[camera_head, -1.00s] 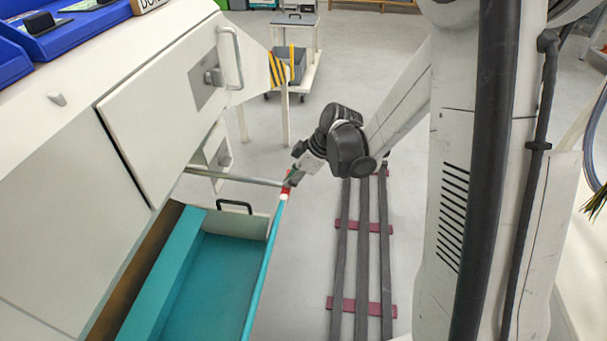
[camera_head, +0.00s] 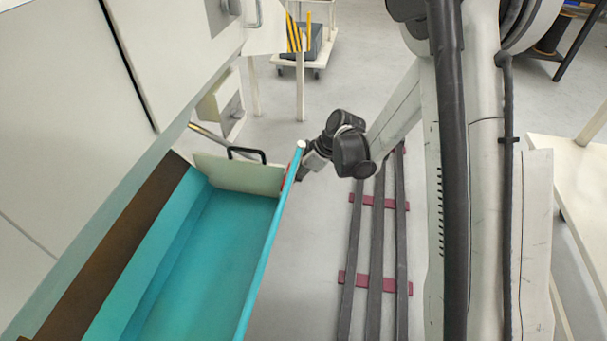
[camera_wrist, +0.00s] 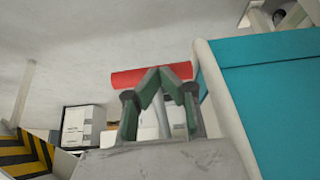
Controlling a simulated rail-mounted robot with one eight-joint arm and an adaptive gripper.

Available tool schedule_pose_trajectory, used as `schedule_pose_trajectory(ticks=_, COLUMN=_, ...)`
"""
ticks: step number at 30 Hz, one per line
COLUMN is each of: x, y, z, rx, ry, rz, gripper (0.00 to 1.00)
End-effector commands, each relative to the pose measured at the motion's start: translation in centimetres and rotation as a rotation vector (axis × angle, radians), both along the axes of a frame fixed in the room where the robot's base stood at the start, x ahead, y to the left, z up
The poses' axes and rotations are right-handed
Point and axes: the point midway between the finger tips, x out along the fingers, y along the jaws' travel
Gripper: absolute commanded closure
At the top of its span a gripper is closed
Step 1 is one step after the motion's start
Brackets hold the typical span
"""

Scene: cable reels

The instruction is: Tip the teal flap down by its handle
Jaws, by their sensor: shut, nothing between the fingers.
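The teal flap (camera_head: 205,262) hangs out from the white cabinet as an open trough, with a long outer edge at right. A red bar, probably its handle, shows as a sliver (camera_head: 288,178) at the outside of the flap's far end. In the wrist view the red bar (camera_wrist: 125,78) lies crosswise behind my fingertips, with the teal panel (camera_wrist: 275,95) to the right. My gripper (camera_wrist: 155,72) is shut and empty, its tips meeting in front of the bar; contact cannot be told. In the head view the flap's edge partly hides my gripper (camera_head: 302,172).
The white cabinet (camera_head: 60,110) fills the left. A cream end panel (camera_head: 240,177) with a black handle (camera_head: 246,153) closes the trough's far end. Dark floor rails (camera_head: 376,240) run right of the flap. A cart (camera_head: 310,45) stands behind. Grey floor is clear between.

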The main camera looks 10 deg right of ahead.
Motion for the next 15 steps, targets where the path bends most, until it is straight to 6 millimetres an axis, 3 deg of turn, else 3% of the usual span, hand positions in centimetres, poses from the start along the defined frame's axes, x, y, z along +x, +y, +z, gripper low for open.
schedule_pose_trajectory(ticks=6, x=0.5, y=0.9, z=-2.0, rx=-0.001, ry=0.001, rz=0.002, gripper=1.0)
schedule_pose_trajectory(ticks=15, x=0.8, y=1.3, z=-2.8, rx=-0.002, ry=0.001, rz=0.003, gripper=1.0)
